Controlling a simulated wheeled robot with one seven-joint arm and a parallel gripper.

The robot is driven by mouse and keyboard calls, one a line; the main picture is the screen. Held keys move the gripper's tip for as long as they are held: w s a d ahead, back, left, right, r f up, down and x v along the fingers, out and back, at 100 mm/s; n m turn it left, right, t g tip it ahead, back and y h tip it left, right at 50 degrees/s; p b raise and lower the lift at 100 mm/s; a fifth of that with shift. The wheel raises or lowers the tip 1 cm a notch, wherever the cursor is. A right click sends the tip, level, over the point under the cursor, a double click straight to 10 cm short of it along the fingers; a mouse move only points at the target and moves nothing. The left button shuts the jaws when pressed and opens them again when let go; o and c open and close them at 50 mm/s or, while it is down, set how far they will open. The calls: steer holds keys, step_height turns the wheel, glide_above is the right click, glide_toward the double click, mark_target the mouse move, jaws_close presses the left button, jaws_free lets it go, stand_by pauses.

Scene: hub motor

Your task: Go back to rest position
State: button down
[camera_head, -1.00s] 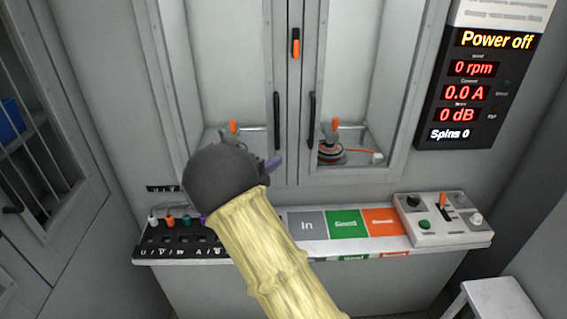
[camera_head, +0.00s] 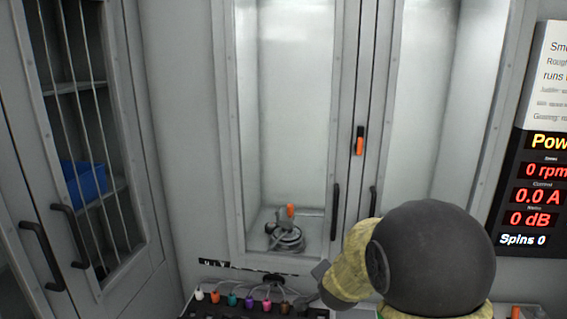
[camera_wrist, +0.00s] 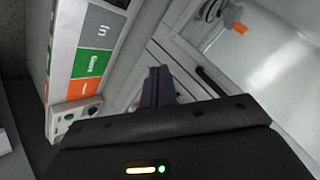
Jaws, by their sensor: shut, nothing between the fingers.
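My gripper (camera_wrist: 160,86) shows in the wrist view as two dark purple fingers close together, with nothing between them. It points toward the grey cabinet front and appears clear of it. In the head view my yellow arm with its dark round joint stands at the lower right, in front of the cabinet. There the fingers cannot be made out clearly.
The glass-fronted cabinet (camera_head: 228,130) holds a motor (camera_head: 287,238) behind its left door. Coloured plugs (camera_head: 249,302) sit on a ledge below. The In, green and orange label strip (camera_wrist: 88,65) and a button box (camera_wrist: 72,118) show in the wrist view. A barred cupboard (camera_head: 140,200) stands left.

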steer(key=s+d+f+n+g, duration=0.1)
steer(key=s+n+g, duration=0.2)
steer(key=s, duration=0.8)
steer(key=s+d+f+n+g+y, duration=0.1)
steer(key=s+d+n+g, duration=0.1)
steer(key=s+n+g, duration=0.2)
steer(key=s+n, duration=0.3)
steer(key=s, duration=0.4)
steer(key=shift+f+p, duration=0.35)
